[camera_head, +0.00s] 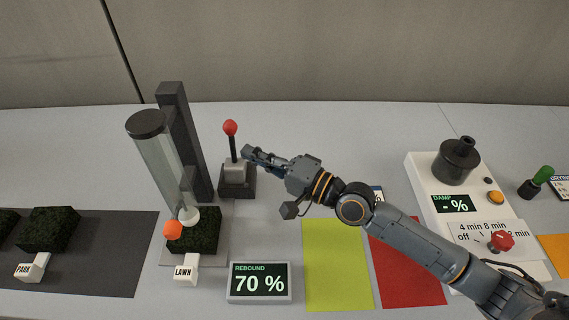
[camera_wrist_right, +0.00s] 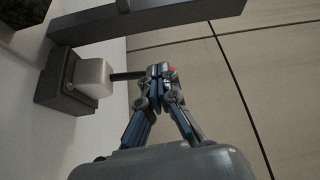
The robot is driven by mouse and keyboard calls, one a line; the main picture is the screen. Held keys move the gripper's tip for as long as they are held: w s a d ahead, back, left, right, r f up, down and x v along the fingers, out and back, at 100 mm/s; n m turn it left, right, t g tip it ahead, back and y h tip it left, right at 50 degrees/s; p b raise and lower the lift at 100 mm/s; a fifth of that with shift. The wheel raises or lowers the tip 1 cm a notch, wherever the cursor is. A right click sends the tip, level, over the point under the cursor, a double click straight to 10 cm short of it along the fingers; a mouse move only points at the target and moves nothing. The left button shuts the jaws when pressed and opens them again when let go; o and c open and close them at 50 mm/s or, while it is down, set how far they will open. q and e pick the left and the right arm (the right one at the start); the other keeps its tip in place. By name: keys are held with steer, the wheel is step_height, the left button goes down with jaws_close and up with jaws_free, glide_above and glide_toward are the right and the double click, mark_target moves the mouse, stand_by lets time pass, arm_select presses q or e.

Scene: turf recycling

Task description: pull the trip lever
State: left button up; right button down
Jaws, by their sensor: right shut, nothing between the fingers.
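The trip lever (camera_head: 231,143) has a dark stem with a red ball knob and stands upright on a grey block and dark base (camera_head: 237,189), right of the clear tube. My right gripper (camera_head: 246,152) is shut and empty, its tips just right of the stem, below the knob. In the right wrist view the stem (camera_wrist_right: 127,76) runs from the pale block to behind my right fingertips (camera_wrist_right: 158,70). A bit of the red knob (camera_wrist_right: 173,69) shows past them. I cannot tell whether they touch the lever. My left gripper is out of view.
A clear tube (camera_head: 158,158) on a dark post (camera_head: 184,140) leans over a turf block (camera_head: 201,234) marked LAWN. A display (camera_head: 259,284) reads REBOUND 70 %. Green (camera_head: 338,270) and red (camera_head: 412,278) mats lie below my right arm. A white device (camera_head: 425,180) stands right.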

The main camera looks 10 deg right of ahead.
steer(key=v, duration=0.8)
steer(key=shift+d, duration=0.35)
steer(key=shift+r, duration=0.15)
